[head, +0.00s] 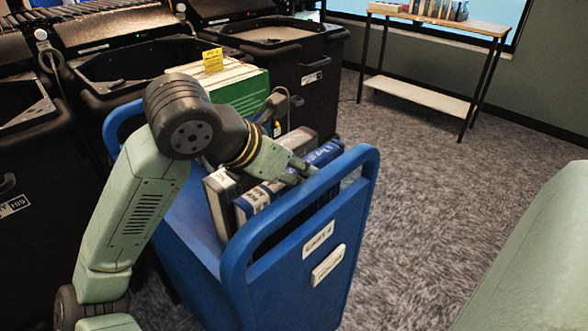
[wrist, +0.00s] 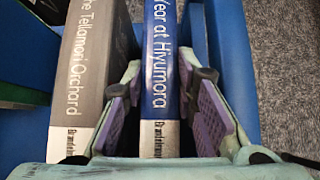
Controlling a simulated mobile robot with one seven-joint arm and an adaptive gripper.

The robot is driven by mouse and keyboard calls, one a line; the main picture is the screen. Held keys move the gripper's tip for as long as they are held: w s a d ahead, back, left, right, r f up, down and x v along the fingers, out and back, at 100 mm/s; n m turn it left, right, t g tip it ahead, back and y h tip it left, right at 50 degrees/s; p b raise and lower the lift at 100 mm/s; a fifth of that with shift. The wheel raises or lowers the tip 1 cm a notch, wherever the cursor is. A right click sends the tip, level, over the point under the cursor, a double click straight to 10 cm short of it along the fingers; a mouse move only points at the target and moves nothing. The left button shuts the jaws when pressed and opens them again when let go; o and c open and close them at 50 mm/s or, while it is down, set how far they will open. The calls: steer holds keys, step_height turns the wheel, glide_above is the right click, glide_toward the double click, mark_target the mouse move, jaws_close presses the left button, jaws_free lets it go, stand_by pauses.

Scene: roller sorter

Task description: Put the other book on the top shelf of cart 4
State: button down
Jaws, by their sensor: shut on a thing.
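A blue book (head: 325,153) titled "Year at Hiyumora" stands spine up in the blue cart labelled Cart 4 (head: 318,238). My gripper (head: 297,174) reaches down over it from the left and is shut on it. In the wrist view the blue book (wrist: 160,70) lies between the two finger pads. A grey book (head: 222,190), "The Tellamori Orchard", stands spine up beside it, and it also shows in the wrist view (wrist: 86,70), left of the left finger. The lower parts of both books are hidden.
A green box (head: 238,88) with a yellow tag stands behind the books. Black bins (head: 290,75) line the back and left. A side table (head: 440,25) with several books stands at the back right. The carpet to the right is clear.

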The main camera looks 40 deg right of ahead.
steer(key=shift+f, duration=0.15)
steer(key=c, duration=1.2)
jaws_free()
steer(key=shift+a, duration=0.1)
steer(key=v, duration=1.2)
